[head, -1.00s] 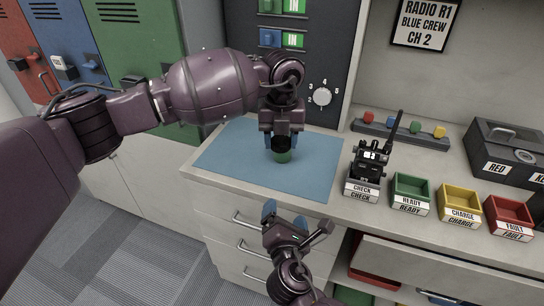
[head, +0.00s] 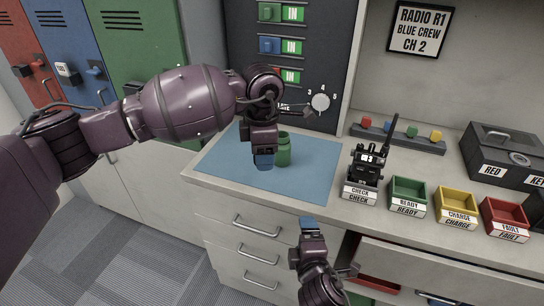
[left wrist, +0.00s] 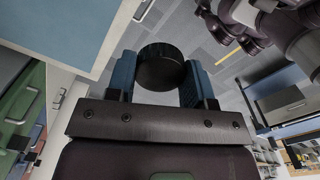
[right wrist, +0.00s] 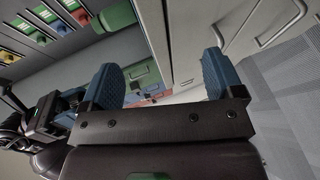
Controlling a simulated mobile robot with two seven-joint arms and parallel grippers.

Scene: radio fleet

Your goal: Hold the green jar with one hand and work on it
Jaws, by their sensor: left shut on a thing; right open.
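The green jar (head: 284,152) stands upright on the blue mat (head: 225,160) on the counter, with no black lid showing on its top. My left gripper (head: 264,162) is beside the jar, to its left and nearer the front, and partly covers the jar's left side. In the left wrist view it is shut on a round black lid (left wrist: 160,67), held between its blue fingers. The lid is hidden in the head view. My right gripper (head: 312,224) is in front of the drawers, below the counter edge. Its fingers are apart and empty in the right wrist view (right wrist: 165,80).
A black radio (head: 367,165) stands on the CHECK stand, right of the mat. Green (head: 408,190), yellow (head: 457,201) and red (head: 504,214) bins continue along the counter. A dark box (head: 503,150) stands at the far right. The panel with a dial (head: 320,103) rises behind the mat.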

